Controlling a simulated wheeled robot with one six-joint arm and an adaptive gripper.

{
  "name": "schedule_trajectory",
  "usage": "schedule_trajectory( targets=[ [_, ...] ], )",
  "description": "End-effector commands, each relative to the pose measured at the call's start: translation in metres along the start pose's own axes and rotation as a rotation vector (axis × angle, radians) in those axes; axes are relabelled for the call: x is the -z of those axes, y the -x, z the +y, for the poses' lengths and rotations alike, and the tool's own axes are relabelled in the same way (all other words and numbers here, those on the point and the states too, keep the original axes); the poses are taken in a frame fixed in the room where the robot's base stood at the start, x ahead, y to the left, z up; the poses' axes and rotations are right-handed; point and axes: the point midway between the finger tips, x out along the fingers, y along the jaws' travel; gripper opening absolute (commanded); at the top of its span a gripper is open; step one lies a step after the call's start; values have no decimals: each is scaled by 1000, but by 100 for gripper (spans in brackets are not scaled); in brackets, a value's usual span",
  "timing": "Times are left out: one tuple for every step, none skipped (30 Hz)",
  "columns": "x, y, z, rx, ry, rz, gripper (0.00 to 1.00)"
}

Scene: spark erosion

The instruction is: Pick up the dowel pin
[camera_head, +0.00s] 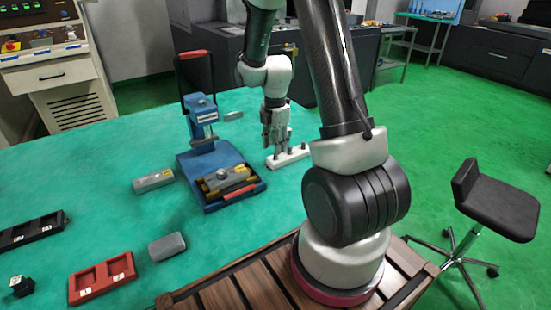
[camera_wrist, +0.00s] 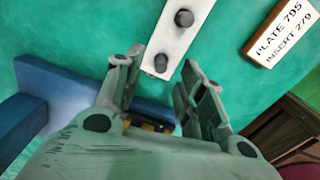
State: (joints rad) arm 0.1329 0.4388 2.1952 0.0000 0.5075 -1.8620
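A long white block (camera_head: 296,156) lies on the green table and bears small upright dark pins. In the wrist view the white block (camera_wrist: 172,40) shows two dark round pins: a near pin (camera_wrist: 161,62) and a farther pin (camera_wrist: 183,18). I cannot tell which is the dowel pin. My gripper (camera_head: 275,143) points down over the white block, and in the wrist view my gripper (camera_wrist: 160,72) is open with its fingers apart. The near pin appears between the fingertips; I cannot tell how far below them it is. Nothing is visibly held.
A blue press-like fixture (camera_head: 215,160) with a red-handled lever stands left of the white block. Grey blocks (camera_head: 154,181), a red tray (camera_head: 102,278) and a black tray (camera_head: 32,230) lie farther left. A lettered plate (camera_wrist: 280,35) lies right in the wrist view. A stool (camera_head: 495,205) stands right.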

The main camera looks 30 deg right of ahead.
Motion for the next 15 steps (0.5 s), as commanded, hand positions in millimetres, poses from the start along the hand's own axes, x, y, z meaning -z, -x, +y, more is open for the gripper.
schedule_trajectory(
  targets=[
    [0, -9, -2, 4, -1, 1, 39],
    [0, -14, -3, 4, 0, 1, 39],
    [0, -19, -2, 3, 0, 1, 39],
    [0, -22, -2, 3, -1, 1, 39],
    [0, -25, -2, 2, -1, 1, 39],
    [0, -28, -2, 1, -1, 0, 39],
    [0, -29, -2, 1, -1, 0, 39],
    [0, -30, -2, 0, -1, 0, 39],
    [0, -30, -2, 0, -1, 0, 39],
    [0, -30, -2, 0, -1, 0, 39],
    [0, -30, -2, 0, -1, 0, 39],
    [0, -30, -2, 0, -1, 0, 39],
    [0, -30, -2, 0, -1, 0, 39],
    [0, -30, -2, 0, -1, 0, 37],
    [0, -30, -2, 0, -1, 0, 30]
  ],
)
